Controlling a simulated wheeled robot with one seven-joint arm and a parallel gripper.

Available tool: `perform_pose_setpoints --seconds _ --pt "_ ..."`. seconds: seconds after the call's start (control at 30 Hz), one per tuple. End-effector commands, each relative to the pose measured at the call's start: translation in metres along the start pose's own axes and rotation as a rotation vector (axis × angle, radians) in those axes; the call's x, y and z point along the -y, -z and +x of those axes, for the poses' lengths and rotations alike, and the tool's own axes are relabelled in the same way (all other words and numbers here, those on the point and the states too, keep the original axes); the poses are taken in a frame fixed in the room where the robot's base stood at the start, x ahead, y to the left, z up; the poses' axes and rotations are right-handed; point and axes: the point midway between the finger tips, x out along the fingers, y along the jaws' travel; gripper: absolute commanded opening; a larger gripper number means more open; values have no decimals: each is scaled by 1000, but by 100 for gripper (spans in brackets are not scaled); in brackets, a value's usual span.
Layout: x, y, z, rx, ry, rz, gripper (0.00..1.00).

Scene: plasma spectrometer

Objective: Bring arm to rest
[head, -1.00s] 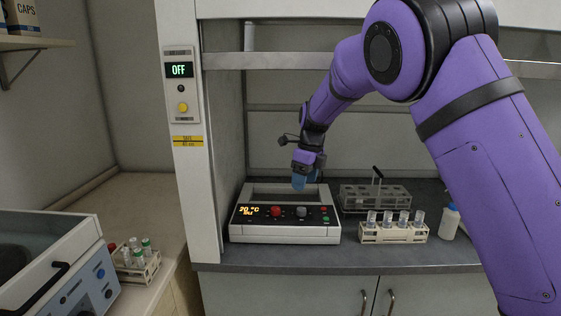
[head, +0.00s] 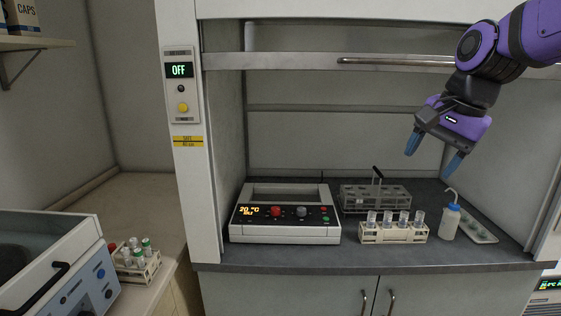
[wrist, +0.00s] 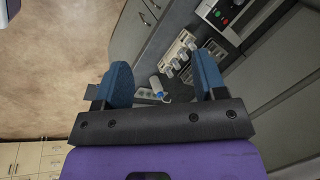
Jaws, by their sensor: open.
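My gripper (head: 434,160) is open and empty at the upper right of the head view. Its two blue fingertips are spread and point down, in the air above the white wash bottle (head: 451,221). In the wrist view my gripper (wrist: 163,85) shows both blue fingers apart, with nothing between them but the distant bench below. My purple arm enters from the upper right corner of the head view.
On the hood bench stand a heater unit (head: 285,216) reading 20 °C, a grey rack (head: 375,197) with a black handle, and a wooden rack (head: 394,234) of vials. The raised sash bar (head: 300,63) crosses above.

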Motion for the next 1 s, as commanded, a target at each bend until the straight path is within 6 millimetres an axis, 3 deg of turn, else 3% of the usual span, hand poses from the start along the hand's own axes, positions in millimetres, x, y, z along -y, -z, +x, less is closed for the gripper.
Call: perform_pose_setpoints --seconds 0.2,0.5,0.7,1.0 --pt "-63 -34 -21 -94 10 -318 65" --pt "-132 -75 -23 -222 -53 -713 65" --pt "-150 -87 -19 -258 -89 -832 65" --pt "-152 -88 -19 -261 -93 -846 65"
